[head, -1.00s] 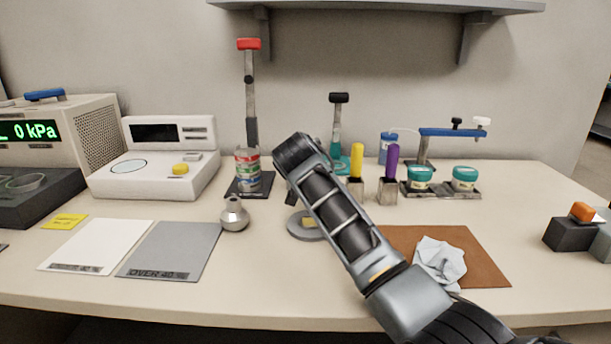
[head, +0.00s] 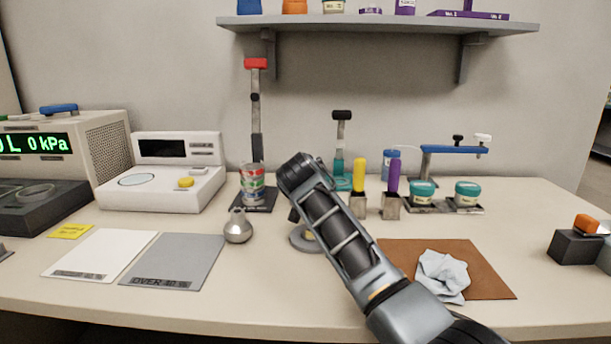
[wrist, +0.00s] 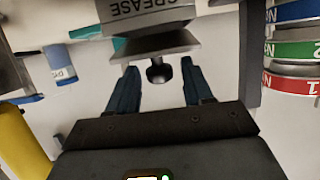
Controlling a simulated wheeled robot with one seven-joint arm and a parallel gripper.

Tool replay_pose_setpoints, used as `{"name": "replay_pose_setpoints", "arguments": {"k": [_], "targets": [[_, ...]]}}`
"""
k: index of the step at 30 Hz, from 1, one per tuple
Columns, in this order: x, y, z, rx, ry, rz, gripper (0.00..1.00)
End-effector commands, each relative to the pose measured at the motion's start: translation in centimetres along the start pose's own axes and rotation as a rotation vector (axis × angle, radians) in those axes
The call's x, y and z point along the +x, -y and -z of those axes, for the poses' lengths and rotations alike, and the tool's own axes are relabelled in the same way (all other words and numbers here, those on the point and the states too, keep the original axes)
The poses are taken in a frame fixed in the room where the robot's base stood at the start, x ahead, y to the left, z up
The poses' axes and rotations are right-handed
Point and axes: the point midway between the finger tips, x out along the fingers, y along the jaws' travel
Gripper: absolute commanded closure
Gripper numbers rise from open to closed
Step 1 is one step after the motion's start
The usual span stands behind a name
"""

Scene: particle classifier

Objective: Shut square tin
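A dark grey tin marked GREASE (wrist: 145,15), which I take for the square tin, is cut off at the top of the wrist view. A flared dark lid (wrist: 153,47) with a round knob (wrist: 159,72) sits against it. My gripper (wrist: 161,75) is open, its two blue-grey fingers on either side of the knob with gaps showing. I cannot tell whether the lid is fully seated. In the head view my arm (head: 345,240) hides the tin and the fingertips.
A can with coloured bands (head: 252,185) stands close by; its bands also show in the wrist view (wrist: 292,50). Yellow (head: 360,174) and purple (head: 393,177) handles stand right of my arm. A grey disc (head: 303,243) and metal flask (head: 238,228) lie in front.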

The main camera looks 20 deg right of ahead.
Motion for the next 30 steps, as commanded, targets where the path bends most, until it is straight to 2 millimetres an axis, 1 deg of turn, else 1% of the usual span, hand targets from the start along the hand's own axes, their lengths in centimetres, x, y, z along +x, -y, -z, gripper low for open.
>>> {"name": "replay_pose_setpoints", "arguments": {"k": [8,11,14,24,27,30], "targets": [[0.0,0.0,0.0,0.0,0.001,0.0,0.44],[-0.4,0.0,0.0,0.0,0.0,0.001,0.44],[-1.4,0.1,0.0,0.0,0.0,0.002,0.44],[-6.1,0.0,0.0,0.001,0.001,0.001,0.44],[-7.1,0.0,0.0,0.001,0.0,0.001,0.44],[-7.6,0.0,-0.1,0.001,0.001,0.0,0.44]]}}
